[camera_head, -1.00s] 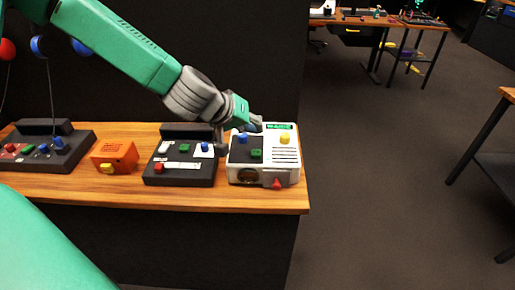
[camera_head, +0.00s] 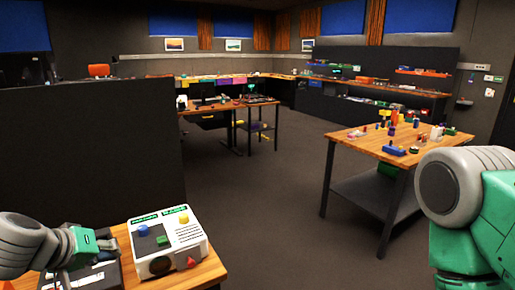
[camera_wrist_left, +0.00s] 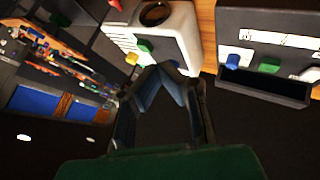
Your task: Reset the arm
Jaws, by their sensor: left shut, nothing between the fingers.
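The white panel box (camera_head: 196,236) stands on the wooden bench at the lower left of the head view. It has a blue, a green and a yellow button, a red triangular piece and a dark ball in its front. The box also shows at the top of the left wrist view (camera_wrist_left: 180,28). My left gripper (camera_head: 112,246) is beside the box's left side, above a dark panel (camera_head: 88,278). In the wrist view its fingers (camera_wrist_left: 166,72) meet at the tips with nothing between them. My right arm shows at the right edge; its gripper is out of view.
A dark partition (camera_head: 90,150) stands behind the bench. A wooden table (camera_head: 400,148) with small objects is at the right. Open floor (camera_head: 260,200) lies between. In the wrist view, a dark panel (camera_wrist_left: 262,18) with coloured buttons is beside the box.

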